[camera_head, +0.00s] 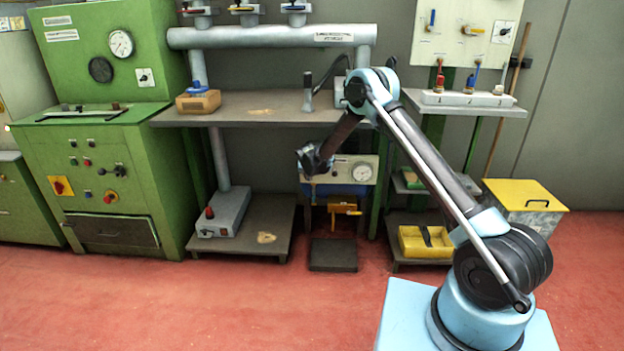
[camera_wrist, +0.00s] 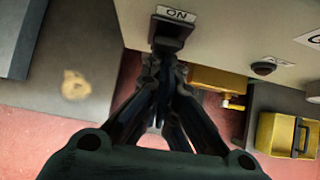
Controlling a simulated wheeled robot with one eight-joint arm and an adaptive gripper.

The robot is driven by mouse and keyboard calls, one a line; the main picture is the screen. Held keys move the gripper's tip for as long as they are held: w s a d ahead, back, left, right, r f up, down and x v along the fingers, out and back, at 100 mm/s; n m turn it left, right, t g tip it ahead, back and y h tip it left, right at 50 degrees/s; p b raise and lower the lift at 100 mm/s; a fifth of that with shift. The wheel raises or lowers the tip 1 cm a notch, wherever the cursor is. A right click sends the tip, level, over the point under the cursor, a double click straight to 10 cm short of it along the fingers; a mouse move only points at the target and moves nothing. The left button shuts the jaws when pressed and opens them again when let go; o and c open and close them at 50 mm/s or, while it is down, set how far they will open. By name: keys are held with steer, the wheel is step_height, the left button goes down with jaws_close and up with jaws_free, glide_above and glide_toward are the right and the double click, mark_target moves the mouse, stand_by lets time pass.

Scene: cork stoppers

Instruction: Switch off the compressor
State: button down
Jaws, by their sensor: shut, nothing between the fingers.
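The compressor's cream front panel (camera_head: 345,172), with a round gauge (camera_head: 362,172), stands under the workbench in the head view. The wrist view shows this panel (camera_wrist: 225,35) close up, with a white "ON" label (camera_wrist: 176,13) and a black switch (camera_wrist: 170,36) beside it. My gripper (camera_wrist: 164,62) is shut and empty, its fingertips at the lower end of the switch. I cannot tell whether they touch it. In the head view my gripper (camera_head: 311,175) is at the panel's left end and hides that part, switch included.
A dark round knob (camera_wrist: 264,68) sits farther right on the panel. The workbench top (camera_head: 270,115) overhangs above. A low shelf with a grey box (camera_head: 224,213) is to the left; a yellow tray (camera_head: 425,252) is to the right. The red floor in front is clear.

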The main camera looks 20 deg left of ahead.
steer(key=shift+r, duration=0.8)
steer(key=s+f+v, duration=0.1)
steer(key=v, duration=1.2)
steer(key=shift+s+d, duration=0.15)
steer(key=shift+d, duration=0.1)
steer(key=shift+f, duration=0.2)
